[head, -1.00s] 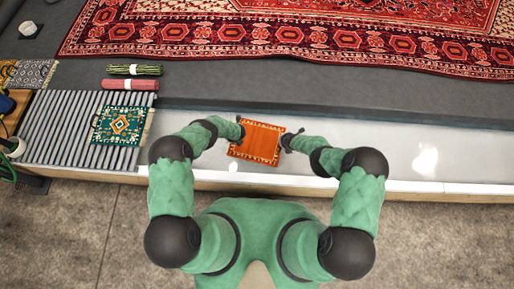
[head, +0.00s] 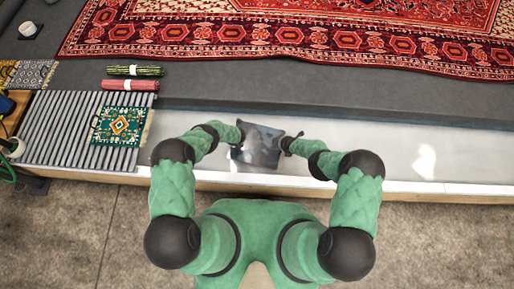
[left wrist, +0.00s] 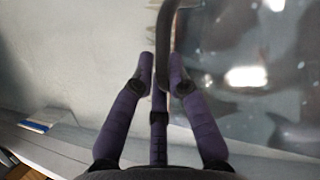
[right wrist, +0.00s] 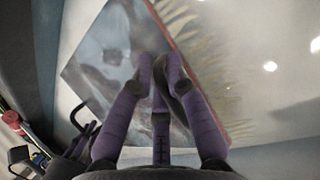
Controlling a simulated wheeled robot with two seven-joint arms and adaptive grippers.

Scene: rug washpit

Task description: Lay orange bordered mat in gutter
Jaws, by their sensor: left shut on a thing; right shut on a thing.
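The mat (head: 262,148) shows in the head view as a dark grey, glossy, reflective patch in the pale gutter (head: 345,160); no orange shows on it now. My left gripper (head: 241,131) is shut on its left edge, and my right gripper (head: 284,144) is shut on its right edge. In the left wrist view the mat (left wrist: 265,80) is a shiny grey sheet right of the fingers, its edge between them. In the right wrist view the mat (right wrist: 110,55) is grey and blurred, with a pale fringe along one side. Whether it touches the gutter floor I cannot tell.
A large red patterned rug (head: 250,35) covers the back. The gutter right of my right gripper is clear.

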